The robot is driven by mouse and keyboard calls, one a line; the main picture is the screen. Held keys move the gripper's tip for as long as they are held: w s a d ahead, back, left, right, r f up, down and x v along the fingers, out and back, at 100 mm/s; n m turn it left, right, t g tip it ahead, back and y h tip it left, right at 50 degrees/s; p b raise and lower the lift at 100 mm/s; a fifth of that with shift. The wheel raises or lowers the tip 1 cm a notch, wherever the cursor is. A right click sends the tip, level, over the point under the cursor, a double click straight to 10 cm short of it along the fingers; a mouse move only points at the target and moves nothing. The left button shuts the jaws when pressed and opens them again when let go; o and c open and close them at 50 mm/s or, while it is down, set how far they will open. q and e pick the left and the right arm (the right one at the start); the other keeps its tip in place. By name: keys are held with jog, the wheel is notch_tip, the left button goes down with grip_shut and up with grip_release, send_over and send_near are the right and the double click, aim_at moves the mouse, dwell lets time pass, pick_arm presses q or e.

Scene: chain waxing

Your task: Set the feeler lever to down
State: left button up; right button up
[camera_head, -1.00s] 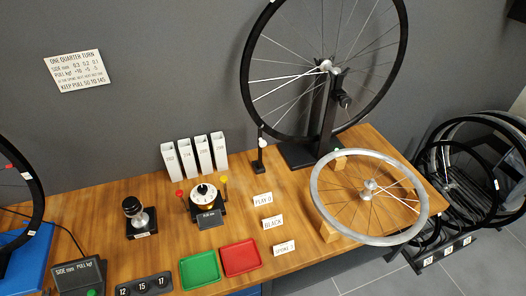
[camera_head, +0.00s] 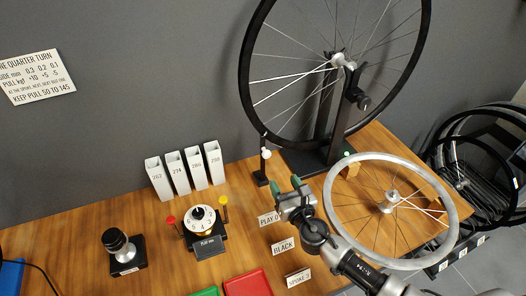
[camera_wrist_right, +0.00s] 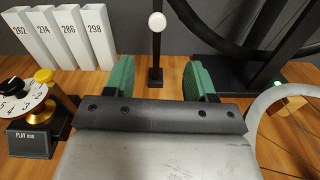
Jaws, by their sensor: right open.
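The feeler lever appears to be the slim black stand (camera_head: 262,172) with a white ball knob (camera_head: 267,154), on the bench left of the big wheel. In the right wrist view the black post (camera_wrist_right: 156,55) stands upright with the white ball (camera_wrist_right: 157,22) near the top edge. My right gripper (camera_head: 287,187) is open and empty, in front of and to the right of the stand in the head view. Its green fingertips (camera_wrist_right: 160,80) frame the post's foot in the wrist view, with the post beyond them. I see no contact. My left gripper is not in view.
The big wheel's black stand (camera_head: 325,140) rises at the right. A silver rim (camera_head: 340,240) lies on blocks beside my right arm. White tubes (camera_head: 156,178), a play dial (camera_head: 203,218) and label cards (camera_head: 284,246) are at left and front. Bare bench lies left of the stand.

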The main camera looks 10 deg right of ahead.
aim_at(267, 156)
jog(key=shift+n, duration=0.4)
jog(key=w, duration=0.2)
jog(key=w+a, duration=0.1)
jog(key=w, duration=0.3)
jog(key=shift+a+r+b, duration=0.2)
jog(key=shift+a+b, duration=0.05)
jog(key=shift+b, duration=0.1)
jog(key=w, duration=0.3)
jog(key=shift+w+a+b, duration=0.25)
jog(key=shift+a+b, duration=0.05)
jog(key=shift+b, duration=0.1)
jog(key=shift+w+a, duration=0.1)
jog(key=shift+w, duration=0.35)
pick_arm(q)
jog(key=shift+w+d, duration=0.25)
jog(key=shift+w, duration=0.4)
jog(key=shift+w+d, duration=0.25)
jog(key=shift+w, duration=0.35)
pick_arm(e)
grip_shut()
